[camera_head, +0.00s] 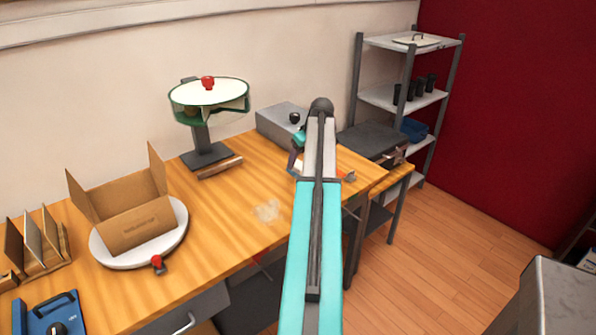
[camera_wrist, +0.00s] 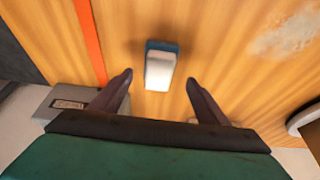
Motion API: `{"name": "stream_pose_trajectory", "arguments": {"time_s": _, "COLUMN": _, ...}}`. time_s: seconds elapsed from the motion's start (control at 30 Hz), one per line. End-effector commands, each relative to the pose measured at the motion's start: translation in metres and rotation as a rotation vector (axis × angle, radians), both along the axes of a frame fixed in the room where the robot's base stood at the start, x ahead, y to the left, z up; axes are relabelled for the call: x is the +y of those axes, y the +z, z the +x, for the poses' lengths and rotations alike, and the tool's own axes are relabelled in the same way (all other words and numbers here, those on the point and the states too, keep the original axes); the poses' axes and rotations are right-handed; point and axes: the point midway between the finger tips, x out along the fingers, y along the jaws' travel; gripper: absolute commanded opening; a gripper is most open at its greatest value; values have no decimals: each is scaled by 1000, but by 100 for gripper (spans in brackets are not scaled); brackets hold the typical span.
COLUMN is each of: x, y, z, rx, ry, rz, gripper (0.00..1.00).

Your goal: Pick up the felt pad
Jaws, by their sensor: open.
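A small block with a white body and a blue edge, which looks like the felt pad (camera_wrist: 159,72), lies on the wooden table in the wrist view. It sits centred between the two dark fingers of my gripper (camera_wrist: 158,80), just beyond the fingertips, with a gap on both sides. My gripper is open and holds nothing. In the head view my gripper (camera_head: 297,152) is over the back right part of the table, partly hidden by my own arm. The pad is not clearly visible there.
The wooden table (camera_head: 225,215) has clear room with a pale stain in the middle. A grey box (camera_head: 275,122) stands behind my gripper. A green-rimmed round stand (camera_head: 210,105) and a cardboard box (camera_head: 135,222) on a white turntable (camera_head: 165,252) are left. A shelf (camera_head: 385,97) stands right.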

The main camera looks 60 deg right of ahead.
Motion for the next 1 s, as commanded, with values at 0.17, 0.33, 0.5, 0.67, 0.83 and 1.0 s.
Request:
{"name": "stream_pose_trajectory", "arguments": {"time_s": 0.17, "x": -2, "y": -6, "z": 4, "rx": 0, "ry": 1, "rz": 1, "gripper": 69}}
{"name": "stream_pose_trajectory", "arguments": {"time_s": 0.33, "x": -5, "y": -19, "z": 10, "rx": 0, "ry": 2, "rz": 2, "gripper": 69}}
{"name": "stream_pose_trajectory", "arguments": {"time_s": 0.5, "x": -7, "y": -35, "z": 17, "rx": 0, "ry": 2, "rz": 2, "gripper": 69}}
{"name": "stream_pose_trajectory", "arguments": {"time_s": 0.67, "x": -8, "y": -45, "z": 20, "rx": 0, "ry": 1, "rz": 1, "gripper": 69}}
{"name": "stream_pose_trajectory", "arguments": {"time_s": 0.83, "x": -8, "y": -47, "z": 21, "rx": 0, "ry": 2, "rz": 0, "gripper": 69}}
{"name": "stream_pose_trajectory", "arguments": {"time_s": 1.0, "x": -8, "y": -47, "z": 21, "rx": 0, "ry": 2, "rz": 0, "gripper": 69}}
